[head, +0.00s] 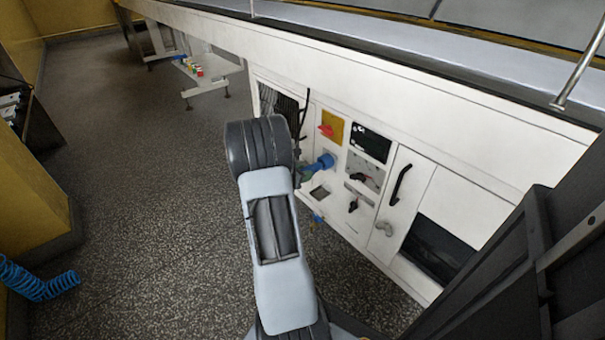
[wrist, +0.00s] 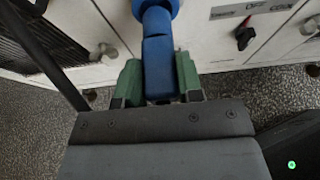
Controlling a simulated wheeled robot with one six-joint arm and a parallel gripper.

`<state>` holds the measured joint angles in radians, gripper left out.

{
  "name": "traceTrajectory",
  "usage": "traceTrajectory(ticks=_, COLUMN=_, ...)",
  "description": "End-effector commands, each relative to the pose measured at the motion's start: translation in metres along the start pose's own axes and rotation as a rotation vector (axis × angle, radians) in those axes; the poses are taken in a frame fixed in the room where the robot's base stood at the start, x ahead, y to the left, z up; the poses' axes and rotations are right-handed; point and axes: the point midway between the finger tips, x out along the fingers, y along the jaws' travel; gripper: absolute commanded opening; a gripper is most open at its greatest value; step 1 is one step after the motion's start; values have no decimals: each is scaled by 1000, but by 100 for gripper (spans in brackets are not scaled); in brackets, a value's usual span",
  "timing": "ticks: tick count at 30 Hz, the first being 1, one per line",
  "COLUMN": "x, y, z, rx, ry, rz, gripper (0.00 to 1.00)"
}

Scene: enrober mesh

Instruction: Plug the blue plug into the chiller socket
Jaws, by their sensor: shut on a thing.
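The blue plug (wrist: 158,65) is between the green fingers of my gripper (wrist: 160,80) in the wrist view, and the gripper is shut on it. The plug's far end points at the white machine panel and runs to a wider round blue part at the top edge of the picture. In the head view my gripper (head: 306,173) is partly behind my arm, close to the panel, with blue (head: 325,161) showing against the panel. I cannot tell where the plug ends and the chiller socket begins, or whether the plug is fully seated.
The panel carries a red switch on a yellow plate (head: 332,127), a dark display (head: 370,142) and black handles (head: 400,184). A dark grille (head: 279,104) lies left of the plug. A coiled blue hose (head: 38,282) is at far left. The speckled floor (head: 150,190) is open.

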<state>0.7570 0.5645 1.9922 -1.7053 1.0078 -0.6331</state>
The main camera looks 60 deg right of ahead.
Motion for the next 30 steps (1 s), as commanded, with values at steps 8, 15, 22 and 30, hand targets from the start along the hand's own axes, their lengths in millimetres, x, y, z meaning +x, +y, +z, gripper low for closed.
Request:
traceTrajectory(ticks=8, x=4, y=0, z=2, rx=1, ry=-2, rz=0, gripper=0)
traceTrajectory(ticks=15, x=9, y=0, z=5, rx=1, ry=-2, rz=0, gripper=0)
traceTrajectory(ticks=22, x=15, y=0, z=7, rx=2, ry=-2, rz=0, gripper=0)
traceTrajectory(ticks=30, x=20, y=0, z=10, rx=2, ry=-2, rz=1, gripper=0)
